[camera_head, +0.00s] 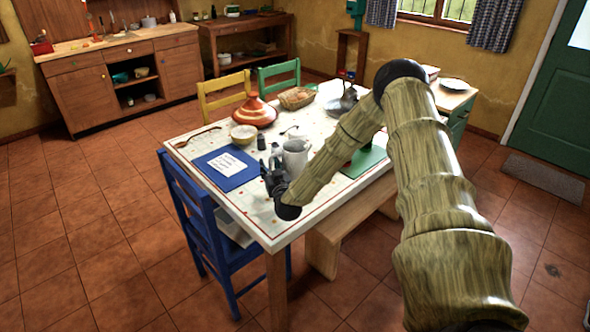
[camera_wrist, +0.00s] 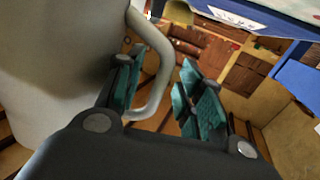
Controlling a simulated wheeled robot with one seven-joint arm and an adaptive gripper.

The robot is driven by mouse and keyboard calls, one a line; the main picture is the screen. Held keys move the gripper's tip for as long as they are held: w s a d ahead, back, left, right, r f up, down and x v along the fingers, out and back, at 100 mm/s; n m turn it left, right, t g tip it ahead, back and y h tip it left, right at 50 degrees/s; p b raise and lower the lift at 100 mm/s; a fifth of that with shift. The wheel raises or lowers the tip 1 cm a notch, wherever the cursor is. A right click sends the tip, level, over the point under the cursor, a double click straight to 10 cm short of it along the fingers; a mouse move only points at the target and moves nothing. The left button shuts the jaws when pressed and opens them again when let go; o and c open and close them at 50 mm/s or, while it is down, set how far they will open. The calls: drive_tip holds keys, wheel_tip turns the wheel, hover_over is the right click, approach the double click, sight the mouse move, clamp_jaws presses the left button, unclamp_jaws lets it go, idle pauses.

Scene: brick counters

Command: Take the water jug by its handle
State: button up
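My gripper (camera_head: 274,180) is beside the jug, low over the table. In the wrist view my gripper (camera_wrist: 160,100) is open, with teal pads on its fingers. The left finger appears inside the handle's loop, the right finger outside it, with a gap visible to the right of the handle. The head view shows little of the fingers.
The table (camera_head: 255,212) holds a blue mat (camera_head: 228,168) with a white note, a bowl (camera_head: 243,135), a red-brown tagine (camera_head: 253,112), a basket (camera_head: 297,97) and small dark shakers (camera_head: 262,143). A blue chair (camera_head: 195,215) and a bench (camera_head: 330,238) stand close by.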

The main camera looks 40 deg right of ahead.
clamp_jaws()
drive_tip(key=shift+w+r, duration=0.1)
idle(0.4)
